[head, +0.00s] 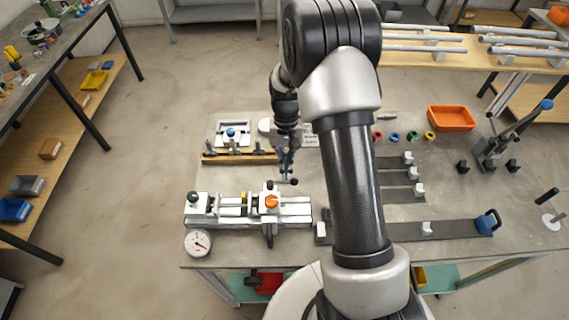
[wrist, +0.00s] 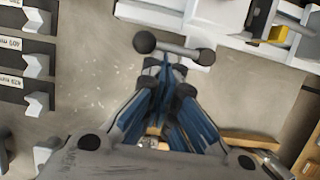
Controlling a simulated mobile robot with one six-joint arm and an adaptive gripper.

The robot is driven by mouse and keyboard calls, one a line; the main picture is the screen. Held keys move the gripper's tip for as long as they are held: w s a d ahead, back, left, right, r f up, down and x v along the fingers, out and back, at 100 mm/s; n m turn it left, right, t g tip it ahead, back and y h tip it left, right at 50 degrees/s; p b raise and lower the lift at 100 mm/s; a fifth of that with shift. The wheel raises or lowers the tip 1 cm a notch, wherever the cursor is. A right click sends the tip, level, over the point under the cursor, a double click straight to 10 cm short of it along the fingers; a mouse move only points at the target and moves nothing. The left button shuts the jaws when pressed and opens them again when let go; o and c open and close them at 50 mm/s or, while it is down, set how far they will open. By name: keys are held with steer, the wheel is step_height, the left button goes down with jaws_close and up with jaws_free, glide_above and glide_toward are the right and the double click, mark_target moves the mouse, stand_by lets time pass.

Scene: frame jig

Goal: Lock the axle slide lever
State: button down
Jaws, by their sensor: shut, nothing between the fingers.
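The axle slide jig (head: 228,211) is a white and grey fixture at the front left of the table. A dark lever (head: 293,181) with a round ball end points to the right from its back side. In the wrist view the lever (wrist: 178,49) runs across the top, ball at left, hub at right. My gripper (head: 286,174) is shut and empty, pointing down just behind the lever. In the wrist view its blue fingertips (wrist: 165,62) come together next to the middle of the bar; I cannot tell whether they touch it. An orange knob (head: 271,202) sits on the jig.
A dial gauge (head: 198,243) stands at the jig's front left. A wooden strip with clamps (head: 240,158) lies behind the jig. Dark racks with white blocks (head: 403,193) and an orange bin (head: 451,118) are to the right. My arm hides the table's middle.

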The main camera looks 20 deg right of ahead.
steer(key=shift+s, duration=0.2)
steer(key=v, duration=1.2)
steer(key=shift+w, duration=0.15)
